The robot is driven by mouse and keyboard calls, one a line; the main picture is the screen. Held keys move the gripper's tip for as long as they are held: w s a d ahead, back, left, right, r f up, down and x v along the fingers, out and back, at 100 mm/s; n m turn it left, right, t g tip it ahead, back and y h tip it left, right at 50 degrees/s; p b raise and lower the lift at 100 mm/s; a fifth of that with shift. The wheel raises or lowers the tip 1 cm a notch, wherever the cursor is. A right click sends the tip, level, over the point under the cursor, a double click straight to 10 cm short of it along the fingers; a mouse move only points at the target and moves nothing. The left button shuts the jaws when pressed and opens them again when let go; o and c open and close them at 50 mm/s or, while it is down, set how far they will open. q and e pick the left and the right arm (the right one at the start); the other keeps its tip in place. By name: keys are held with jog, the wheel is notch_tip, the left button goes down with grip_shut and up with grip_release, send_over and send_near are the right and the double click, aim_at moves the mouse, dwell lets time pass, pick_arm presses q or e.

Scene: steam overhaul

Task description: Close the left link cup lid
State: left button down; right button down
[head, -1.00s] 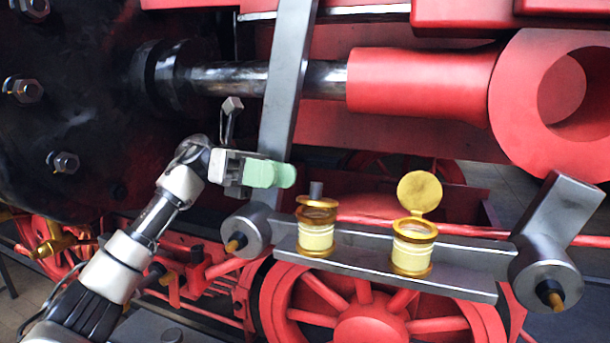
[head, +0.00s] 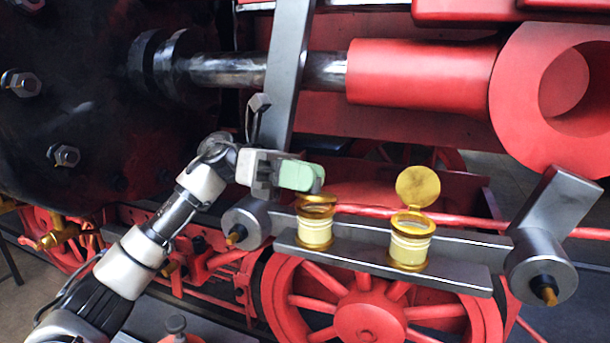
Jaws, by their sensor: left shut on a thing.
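The left link cup (head: 314,230) is a brass cup with a cream band on the grey link bar. Its brass lid (head: 316,203) lies low and slightly tilted over the mouth, with a dark gap under it. My left gripper (head: 314,180), with green fingertip pads, is shut at the top of this lid. The pads hide the grey knob-like piece above the lid, so the exact contact is hidden. The right-hand cup (head: 410,248) has its round lid (head: 418,187) standing up, open. My right gripper is not in view.
The grey link bar (head: 440,270) runs between two round grey pins. A slanted grey lever (head: 287,70) rises behind my gripper. Red wheel spokes (head: 365,320) lie below and a red rod (head: 425,75) above. The space right of the cups is open.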

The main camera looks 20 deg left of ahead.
pick_arm(q)
jog(key=shift+s+f+m+b, duration=0.35)
jog(key=shift+m+b, duration=0.3)
jog(key=shift+b, duration=0.85)
jog(key=shift+s+f+m+b, duration=0.1)
jog(key=shift+f+m+b, duration=0.45)
jog(key=shift+b, duration=0.95)
jog(key=shift+s+r+m+y+b, duration=0.2)
jog(key=shift+m+y+b, duration=0.1)
jog(key=shift+m+b, duration=0.4)
jog(key=c, duration=1.1)
grip_release()
jog(key=shift+o, duration=0.2)
jog(key=shift+w, duration=0.1)
jog(key=b+v, duration=0.1)
jog(key=v, duration=1)
jog(key=shift+b, duration=0.3)
